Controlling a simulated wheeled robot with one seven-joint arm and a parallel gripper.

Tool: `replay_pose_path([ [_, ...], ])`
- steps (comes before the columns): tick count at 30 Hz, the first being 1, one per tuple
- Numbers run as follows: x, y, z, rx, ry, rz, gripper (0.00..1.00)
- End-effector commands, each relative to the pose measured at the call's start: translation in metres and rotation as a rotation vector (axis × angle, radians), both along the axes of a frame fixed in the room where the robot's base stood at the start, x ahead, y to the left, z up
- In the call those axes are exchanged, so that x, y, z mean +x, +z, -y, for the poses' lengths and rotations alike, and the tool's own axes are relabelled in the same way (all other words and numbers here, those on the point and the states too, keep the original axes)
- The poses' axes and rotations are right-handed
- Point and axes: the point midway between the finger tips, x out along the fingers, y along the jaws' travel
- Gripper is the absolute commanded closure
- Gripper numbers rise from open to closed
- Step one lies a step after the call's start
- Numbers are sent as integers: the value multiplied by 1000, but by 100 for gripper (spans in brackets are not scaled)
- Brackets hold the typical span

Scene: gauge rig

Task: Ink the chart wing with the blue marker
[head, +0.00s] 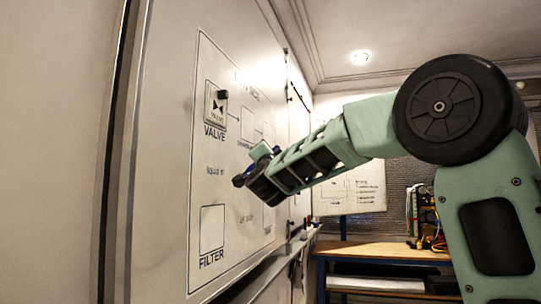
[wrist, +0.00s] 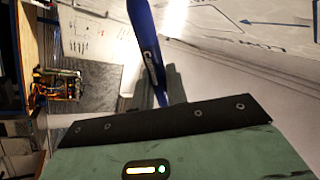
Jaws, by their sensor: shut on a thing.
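The blue marker (wrist: 143,38) stands out from between my gripper's fingers (wrist: 160,90) in the wrist view, with pale lettering on its barrel. My gripper (head: 258,168) is shut on it. In the head view my gripper is in front of the white chart wing (head: 235,205), and only a little blue shows there. The wing carries a framed diagram with a valve picture (head: 215,108) labelled VALVE and an empty box (head: 211,228) labelled FILTER. My gripper hides the middle right of the diagram. I cannot tell whether the marker's tip touches the wing.
A ledge (head: 255,278) runs along the wing's foot. A wooden bench (head: 370,252) stands beyond, with wired equipment (head: 430,235) on it. A smaller white chart (head: 360,190) hangs on the back wall. A dark vertical gap (head: 118,150) edges the wing on the left.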

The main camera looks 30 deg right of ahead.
Motion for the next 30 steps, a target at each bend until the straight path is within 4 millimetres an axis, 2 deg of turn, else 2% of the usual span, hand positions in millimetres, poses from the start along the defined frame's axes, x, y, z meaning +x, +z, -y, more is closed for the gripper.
replay_pose_path([
  [30, 14, 1, -11, -1, 1, 1, 100],
])
